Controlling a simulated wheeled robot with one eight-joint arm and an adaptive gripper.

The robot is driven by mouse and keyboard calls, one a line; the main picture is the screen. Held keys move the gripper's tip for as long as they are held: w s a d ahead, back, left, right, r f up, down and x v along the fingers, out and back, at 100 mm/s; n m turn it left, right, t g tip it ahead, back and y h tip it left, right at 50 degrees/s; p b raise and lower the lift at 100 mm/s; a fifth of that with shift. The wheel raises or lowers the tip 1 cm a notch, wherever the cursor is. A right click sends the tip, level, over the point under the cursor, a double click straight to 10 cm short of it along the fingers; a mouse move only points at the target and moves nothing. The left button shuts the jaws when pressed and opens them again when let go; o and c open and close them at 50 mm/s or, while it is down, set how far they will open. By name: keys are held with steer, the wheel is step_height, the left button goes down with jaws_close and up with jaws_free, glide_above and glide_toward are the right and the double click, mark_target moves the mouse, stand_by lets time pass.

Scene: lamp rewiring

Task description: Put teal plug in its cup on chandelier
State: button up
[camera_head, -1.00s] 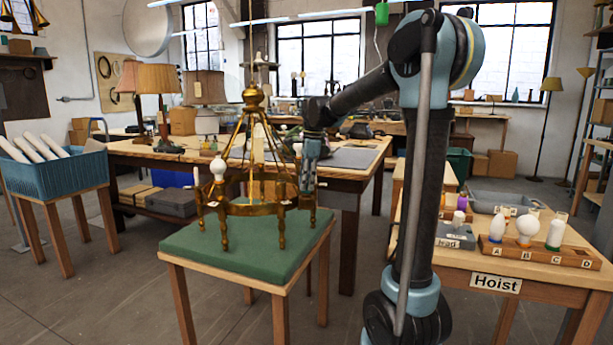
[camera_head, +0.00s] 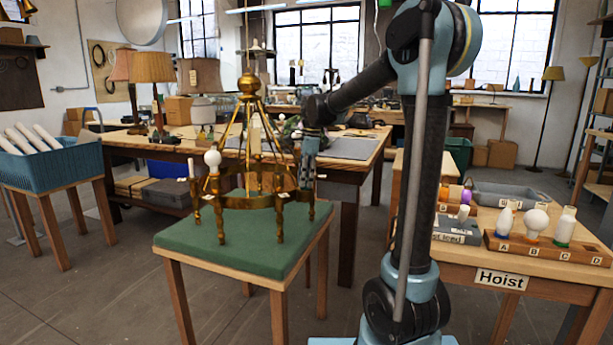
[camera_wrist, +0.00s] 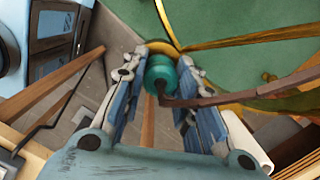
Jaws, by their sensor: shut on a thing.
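The brass chandelier (camera_head: 249,88) stands on a green-topped table (camera_head: 180,238), with a white round bulb (camera_head: 213,158) on its left side. My gripper (camera_head: 308,188) is at the chandelier's right side, pointing down. In the wrist view my gripper (camera_wrist: 160,88) is shut on the teal plug (camera_wrist: 160,73), which sits between the fingers. A gold rim (camera_wrist: 165,46) shows just behind the plug; I cannot tell whether the plug is inside that cup or above it. A thin brown strip (camera_wrist: 230,98) runs from the plug to the right. The plug is too small to make out in the head view.
A wooden tray (camera_head: 545,250) with bulbs stands on the Hoist table (camera_head: 470,268) at right. A blue crate (camera_head: 60,165) with white tubes stands at left. A workbench (camera_head: 350,165) with lamps is behind the chandelier. Bare floor lies in front.

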steer(key=shift+f, duration=0.55)
stand_by(0.7)
steer(key=o, duration=1.1)
